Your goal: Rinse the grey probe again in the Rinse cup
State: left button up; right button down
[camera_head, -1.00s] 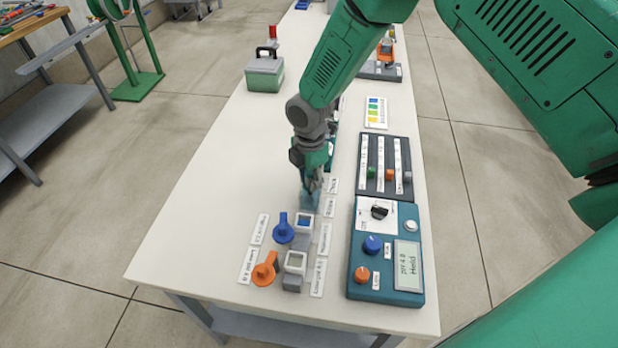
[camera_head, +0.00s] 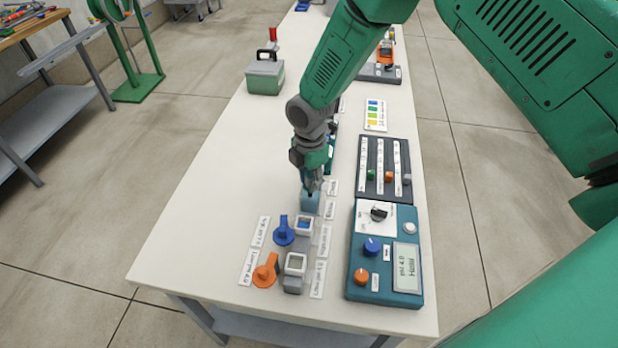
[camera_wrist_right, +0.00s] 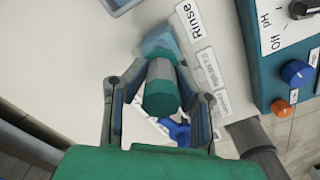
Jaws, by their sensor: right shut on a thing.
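My right gripper (camera_head: 313,186) is shut on the grey probe, directly above the Rinse cup. In the right wrist view the grey probe (camera_wrist_right: 160,70), with a green end (camera_wrist_right: 161,99), sits between the two fingers of the gripper (camera_wrist_right: 162,96). The Rinse cup (camera_head: 310,204) is a small pale-blue cup on the table in the head view. In the wrist view the cup (camera_wrist_right: 157,38) shows at the probe's far end, beside the "Rinse" label (camera_wrist_right: 188,20). I cannot tell how deep the probe tip is in the cup. My left gripper is not in view.
A teal meter (camera_head: 385,286) and a dark slider panel (camera_head: 387,167) lie to the right.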

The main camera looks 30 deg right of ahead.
jog(key=shift+f, duration=0.55)
jog(key=shift+r, duration=0.15)
jog(key=shift+r+p, duration=3.2)
jog(key=shift+r, duration=1.05)
jog(key=shift+f, duration=0.1)
